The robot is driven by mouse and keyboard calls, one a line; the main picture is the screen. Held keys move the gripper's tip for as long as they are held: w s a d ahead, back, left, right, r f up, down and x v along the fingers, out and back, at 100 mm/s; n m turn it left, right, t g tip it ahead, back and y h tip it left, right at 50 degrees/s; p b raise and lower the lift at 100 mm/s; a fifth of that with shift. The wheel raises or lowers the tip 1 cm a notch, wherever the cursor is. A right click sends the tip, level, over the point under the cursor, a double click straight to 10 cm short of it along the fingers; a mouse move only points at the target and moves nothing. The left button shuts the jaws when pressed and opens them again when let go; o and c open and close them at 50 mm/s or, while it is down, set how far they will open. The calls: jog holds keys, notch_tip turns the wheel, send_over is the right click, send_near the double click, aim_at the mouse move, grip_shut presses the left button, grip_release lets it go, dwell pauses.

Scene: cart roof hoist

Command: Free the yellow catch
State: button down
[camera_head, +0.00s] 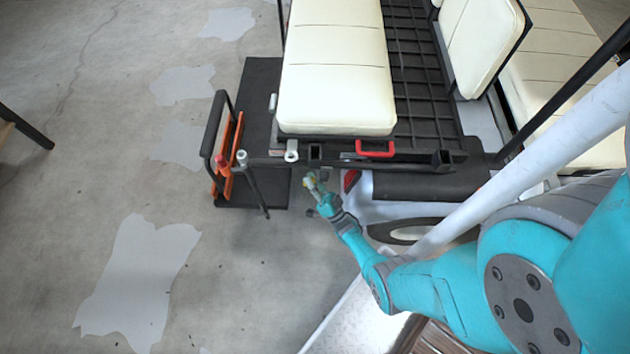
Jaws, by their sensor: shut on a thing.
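My gripper (313,185) reaches in from the lower right and is shut on this small yellow piece. The fingers hide most of it, so I cannot tell how the catch is set. A red handle (375,150) sits on the rack edge to the right, apart from my gripper.
A cream seat cushion (336,85) lies above the black rack (425,75). The concrete floor at left is clear.

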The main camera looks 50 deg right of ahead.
jog(key=shift+w+a+r+m+t+h, duration=0.1)
jog(key=shift+w+r+m+t+h, duration=0.1)
jog(key=shift+m+h, duration=0.55)
jog(key=shift+w+a+r+m+t+h, duration=0.1)
jog(key=shift+r+m+t+h, duration=0.1)
jog(key=shift+m+h, duration=0.55)
jog(key=shift+m, duration=0.4)
jog(key=c, duration=1)
grip_release()
jog(key=shift+s+f, duration=0.4)
jog(key=shift+s+a, duration=0.5)
jog(key=shift+s, duration=1.45)
jog(key=shift+s+a, duration=0.55)
jog(key=shift+s, duration=1.45)
jog(key=shift+s+a, duration=0.5)
jog(key=shift+s, duration=1.45)
jog(key=shift+c, duration=0.3)
